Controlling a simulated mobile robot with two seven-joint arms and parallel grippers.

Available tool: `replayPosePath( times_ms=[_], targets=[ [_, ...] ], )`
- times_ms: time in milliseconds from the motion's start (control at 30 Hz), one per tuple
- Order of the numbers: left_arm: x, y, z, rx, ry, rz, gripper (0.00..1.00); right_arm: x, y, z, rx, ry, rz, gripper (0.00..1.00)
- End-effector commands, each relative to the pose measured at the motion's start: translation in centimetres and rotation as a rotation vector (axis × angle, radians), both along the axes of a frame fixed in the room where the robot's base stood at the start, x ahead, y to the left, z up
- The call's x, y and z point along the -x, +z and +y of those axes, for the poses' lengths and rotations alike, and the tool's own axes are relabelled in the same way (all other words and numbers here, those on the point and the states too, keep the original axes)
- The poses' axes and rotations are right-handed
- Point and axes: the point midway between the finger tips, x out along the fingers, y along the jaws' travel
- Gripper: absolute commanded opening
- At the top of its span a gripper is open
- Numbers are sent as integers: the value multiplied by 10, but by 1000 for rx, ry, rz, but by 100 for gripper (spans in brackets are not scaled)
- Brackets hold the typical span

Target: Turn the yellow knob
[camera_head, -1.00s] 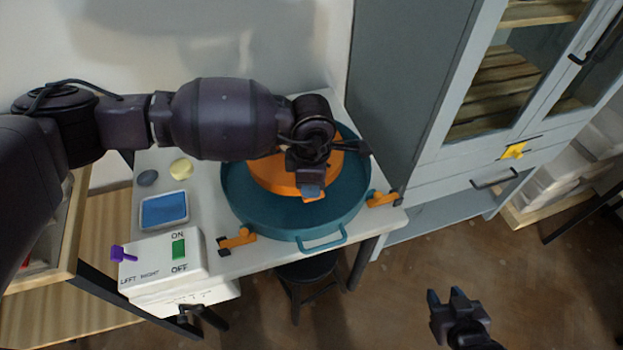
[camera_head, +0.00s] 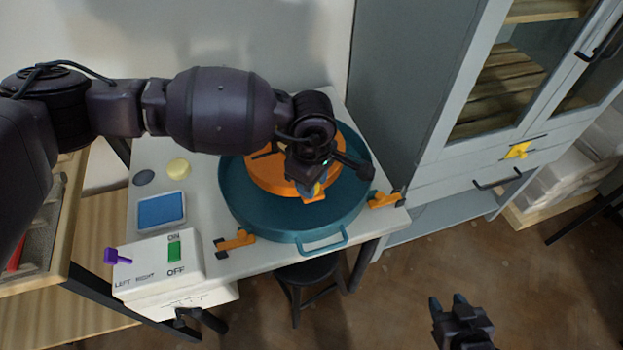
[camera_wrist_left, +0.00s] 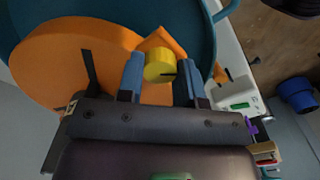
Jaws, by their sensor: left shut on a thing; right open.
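A yellow cylindrical knob (camera_wrist_left: 160,67) with a dark line on its face sits at an orange pointed block by the orange disc (camera_wrist_left: 60,65), inside the teal round tub. My left gripper (camera_wrist_left: 160,78) is shut on this knob, with one blue fingertip on each side. In the head view my left gripper (camera_head: 311,190) is over the front of the orange disc (camera_head: 262,180), and its wrist hides most of the knob. My right gripper (camera_head: 449,306) is open and empty above the floor at lower right.
The teal tub (camera_head: 246,213) stands on a white table, between orange clamps. A control box (camera_head: 150,262) with a purple lever and green switch is at front left. A grey cabinet (camera_head: 420,150) with a yellow fitting (camera_head: 517,150) stands at right. A stool is below.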

Motion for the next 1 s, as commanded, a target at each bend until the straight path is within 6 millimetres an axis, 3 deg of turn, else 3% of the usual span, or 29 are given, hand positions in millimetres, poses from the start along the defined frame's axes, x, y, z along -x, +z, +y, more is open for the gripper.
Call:
replayPosePath(
  times_ms=[367,400,533,833,1000],
  targets=[
    [0,0,0,0,-3,0,10,-1,-1,2,-7,-6,1,43],
    [0,0,0,0,-3,0,39,-1,-2,2,-8,-7,2,43],
    [0,0,0,0,-2,0,59,0,-3,3,-12,-11,4,43],
    [0,1,0,0,-2,0,59,-1,-3,3,-12,-10,3,43],
    [-1,17,0,1,-2,-3,59,-2,1,2,-8,-6,-3,43]
  ],
)
